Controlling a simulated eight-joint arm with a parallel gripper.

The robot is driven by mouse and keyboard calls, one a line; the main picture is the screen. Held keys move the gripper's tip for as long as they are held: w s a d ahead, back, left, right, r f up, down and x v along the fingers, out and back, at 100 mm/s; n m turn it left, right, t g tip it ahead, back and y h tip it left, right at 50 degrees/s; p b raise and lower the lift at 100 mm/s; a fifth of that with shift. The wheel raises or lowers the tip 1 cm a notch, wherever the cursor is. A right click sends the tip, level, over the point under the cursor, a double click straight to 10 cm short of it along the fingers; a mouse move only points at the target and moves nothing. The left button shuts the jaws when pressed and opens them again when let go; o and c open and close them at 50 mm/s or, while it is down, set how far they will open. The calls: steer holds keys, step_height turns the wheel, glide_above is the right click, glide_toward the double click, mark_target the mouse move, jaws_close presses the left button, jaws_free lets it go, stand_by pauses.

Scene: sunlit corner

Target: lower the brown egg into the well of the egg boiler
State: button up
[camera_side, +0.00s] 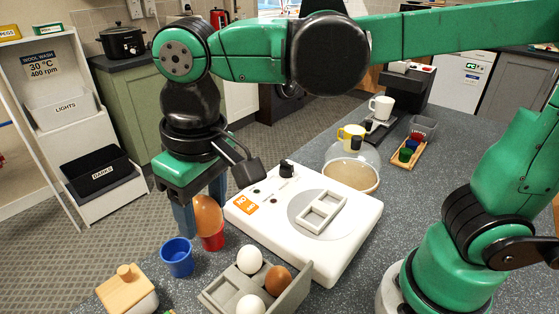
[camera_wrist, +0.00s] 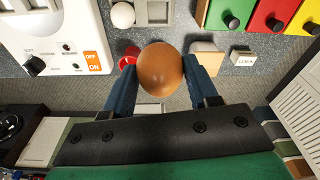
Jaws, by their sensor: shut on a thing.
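My gripper (camera_side: 203,208) is shut on a brown egg (camera_side: 208,217), which sits between its two blue fingers. In the wrist view the egg (camera_wrist: 160,70) fills the gap between the fingertips. The egg boiler (camera_side: 350,262) is a white box to the right of my gripper. On its round grey plate is a raised grey frame (camera_side: 321,212) with two square wells, both looking empty. In the wrist view only part of the boiler (camera_wrist: 55,15) shows, at upper left. The egg is beside the boiler, outside its left edge.
A grey tray (camera_side: 296,298) holds white eggs and another brown egg (camera_side: 278,281). A clear dome (camera_side: 352,158) stands behind the boiler. A wooden-lidded pot (camera_side: 127,290) stands at front left.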

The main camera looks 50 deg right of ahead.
mark_target(205, 198)
step_height(205, 198, up, 4)
steer(key=shift+r, duration=0.1)
steer(key=shift+d+r, duration=0.2)
steer(key=shift+r, duration=0.2)
steer(key=s+d+f, duration=0.2)
steer(key=d+f, duration=0.3)
steer(key=d, duration=0.7)
steer(key=s+d+f, duration=0.2)
steer(key=d+f, duration=0.3)
steer(key=d, duration=0.6)
steer(key=shift+d+f, duration=0.2)
steer(key=shift+d, duration=0.2)
steer(key=shift+f, duration=0.35)
